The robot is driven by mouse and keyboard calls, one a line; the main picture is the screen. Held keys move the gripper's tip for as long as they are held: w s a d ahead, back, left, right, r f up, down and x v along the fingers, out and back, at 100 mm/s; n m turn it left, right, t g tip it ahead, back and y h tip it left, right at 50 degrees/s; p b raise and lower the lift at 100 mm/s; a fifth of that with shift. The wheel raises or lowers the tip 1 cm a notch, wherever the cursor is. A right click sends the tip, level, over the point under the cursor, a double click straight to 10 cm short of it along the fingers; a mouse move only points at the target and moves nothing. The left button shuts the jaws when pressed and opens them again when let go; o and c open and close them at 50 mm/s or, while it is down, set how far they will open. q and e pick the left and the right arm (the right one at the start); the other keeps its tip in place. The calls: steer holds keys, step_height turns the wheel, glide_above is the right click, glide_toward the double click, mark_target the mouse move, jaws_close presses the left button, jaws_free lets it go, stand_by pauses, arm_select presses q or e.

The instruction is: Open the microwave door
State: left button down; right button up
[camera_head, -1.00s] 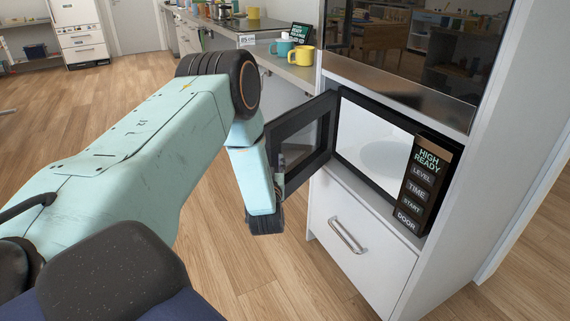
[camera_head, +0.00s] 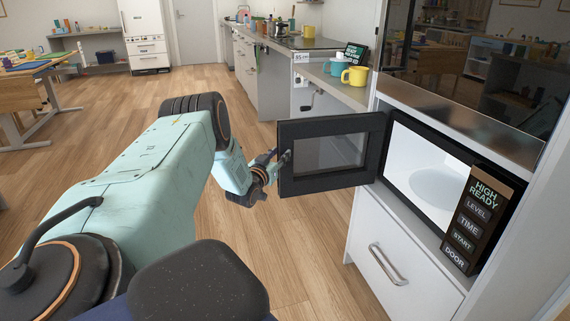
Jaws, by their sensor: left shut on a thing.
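The microwave (camera_head: 420,168) sits in a tall light cabinet at the right. Its black-framed door (camera_head: 330,182) with a dark window stands swung wide open to the left. The lit white inside with a round plate (camera_head: 433,186) shows. The control panel (camera_head: 472,222) at its right reads HIGH READY, LEVEL, TIME, START, DOOR. My left gripper (camera_head: 279,160) is at the door's free left edge, shut on what looks like the door handle, which the fingers partly hide. My right gripper is not in view.
A drawer with a metal handle (camera_head: 388,264) is below the microwave. Yellow (camera_head: 355,76) and teal mugs stand on the counter behind the door. A wooden table (camera_head: 40,78) is at the far left. The wooden floor between is clear.

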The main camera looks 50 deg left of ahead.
arm_select(q)
steer(key=shift+w+a+r, duration=0.15)
steer(key=shift+w+r, duration=0.1)
steer(key=shift+w, duration=0.45)
steer(key=c, duration=1.5)
jaws_free()
steer(key=shift+o, duration=1.4)
steer(key=shift+w+f, duration=0.1)
steer(key=shift+w, duration=0.1)
steer(key=shift+o, duration=1.3)
steer(key=shift+s, duration=0.1)
steer(key=shift+s, duration=0.1)
